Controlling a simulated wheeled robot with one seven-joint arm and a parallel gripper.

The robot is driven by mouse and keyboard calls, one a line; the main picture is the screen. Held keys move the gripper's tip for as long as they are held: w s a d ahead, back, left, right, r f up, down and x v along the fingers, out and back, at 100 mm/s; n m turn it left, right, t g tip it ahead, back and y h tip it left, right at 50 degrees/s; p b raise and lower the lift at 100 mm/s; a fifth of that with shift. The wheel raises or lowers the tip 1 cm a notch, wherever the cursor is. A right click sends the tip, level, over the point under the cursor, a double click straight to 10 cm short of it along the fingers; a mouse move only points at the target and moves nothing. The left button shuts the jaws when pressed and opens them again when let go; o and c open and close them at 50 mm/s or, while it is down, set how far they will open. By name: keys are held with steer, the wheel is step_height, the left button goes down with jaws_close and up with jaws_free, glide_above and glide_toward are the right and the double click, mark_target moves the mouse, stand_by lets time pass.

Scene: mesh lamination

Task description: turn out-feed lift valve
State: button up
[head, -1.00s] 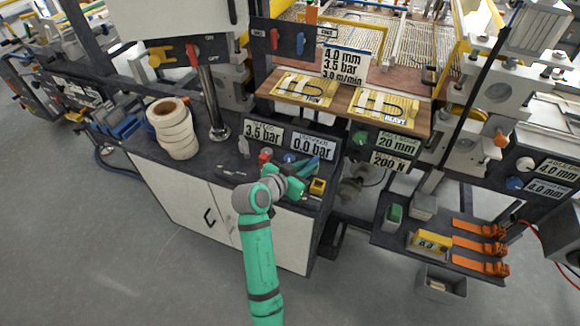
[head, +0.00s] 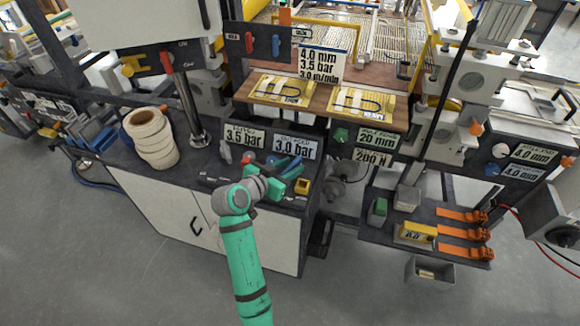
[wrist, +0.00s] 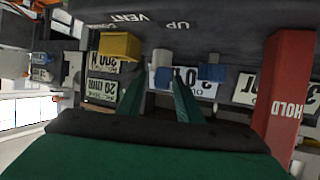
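My gripper (head: 288,180) is low over the dark bench top, in front of the two pressure displays. In the wrist view two green fingers (wrist: 160,88) stand apart, with a small grey-and-blue part (wrist: 162,74) seen between or beyond their tips. I cannot tell if they touch it. The wrist picture is upside down. A dark panel (wrist: 225,25) there reads VENT and UP, beside a partly readable word. A red bar marked HOLD (wrist: 288,100) is close at the right. I cannot tell which part is the out-feed lift valve.
A yellow block (head: 302,186) stands right of my gripper. The left display (head: 245,138) reads 3.5 bar and the right one (head: 295,147) 3.0 bar. Tape rolls (head: 152,140) are at the left. A shelf with orange clamps (head: 462,235) is at the right.

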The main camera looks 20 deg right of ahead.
steer(key=v, duration=1)
steer(key=shift+s+a+r, duration=0.2)
steer(key=shift+c, duration=0.4)
